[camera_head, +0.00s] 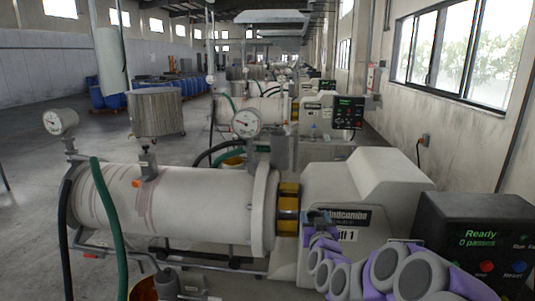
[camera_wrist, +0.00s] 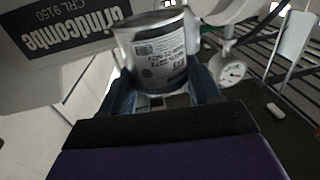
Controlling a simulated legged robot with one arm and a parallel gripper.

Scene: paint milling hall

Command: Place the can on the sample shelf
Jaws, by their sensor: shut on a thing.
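In the wrist view a metal can (camera_wrist: 155,55) with a grey printed label sits between the two dark blue fingers of my gripper (camera_wrist: 160,88). The gripper is shut on the can, and the label print appears upside down in this view. In the head view my purple and grey arm comes in from the lower right. Its gripper end (camera_head: 319,217) is small there, in front of the mill's white housing, and I cannot make out the can clearly. I cannot identify the sample shelf in either view.
A large white mill cylinder (camera_head: 175,205) with hoses and a gauge (camera_head: 246,123) lies left of my gripper. A control box (camera_head: 475,245) reading "Ready" stands at the right. Blue drums (camera_head: 112,98) are far back. Dark bars (camera_wrist: 285,100) show at right in the wrist view.

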